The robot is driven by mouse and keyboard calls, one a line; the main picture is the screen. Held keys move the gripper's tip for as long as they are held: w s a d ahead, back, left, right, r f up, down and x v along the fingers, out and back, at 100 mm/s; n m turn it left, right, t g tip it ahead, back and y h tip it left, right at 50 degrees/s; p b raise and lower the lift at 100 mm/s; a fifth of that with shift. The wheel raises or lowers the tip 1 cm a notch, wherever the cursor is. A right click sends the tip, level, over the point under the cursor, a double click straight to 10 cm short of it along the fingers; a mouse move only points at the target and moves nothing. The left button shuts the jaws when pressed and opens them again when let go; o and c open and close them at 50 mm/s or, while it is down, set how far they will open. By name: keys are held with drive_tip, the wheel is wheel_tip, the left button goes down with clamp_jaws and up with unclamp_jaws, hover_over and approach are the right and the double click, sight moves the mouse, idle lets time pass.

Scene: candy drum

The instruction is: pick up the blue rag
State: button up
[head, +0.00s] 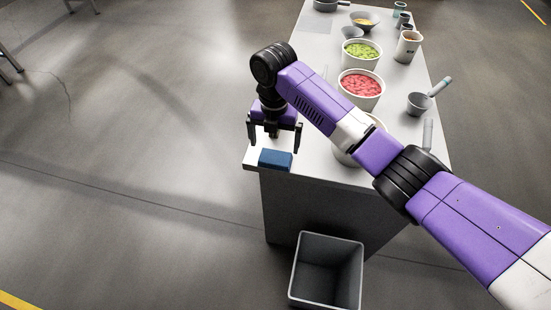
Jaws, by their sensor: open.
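The blue rag (275,159) is a small, flat, folded-looking block at the near left corner of the white table (316,172). My gripper (273,148) points down just behind and above the rag. Its two black fingers are spread apart, one on each side, with nothing visible between them except a small dark greenish thing that I cannot make out. I cannot tell whether the fingertips touch the rag or the table.
Bowls with red pieces (361,88) and green pieces (361,52) stand along the table. A grey cup with a handle (420,103) is at the right edge. My arm hides part of another white bowl (345,155). A grey bin (326,272) stands on the floor in front.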

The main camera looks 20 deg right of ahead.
sight(276, 157)
drive_tip(key=shift+d+f+p, duration=0.1)
drive_tip(key=shift+f+p, duration=0.65)
drive_tip(key=shift+f, duration=2.45)
drive_tip(key=c, duration=1.1)
drive_tip(key=shift+c, duration=0.2)
wheel_tip(276, 157, up, 20)
drive_tip(key=shift+b, duration=0.4)
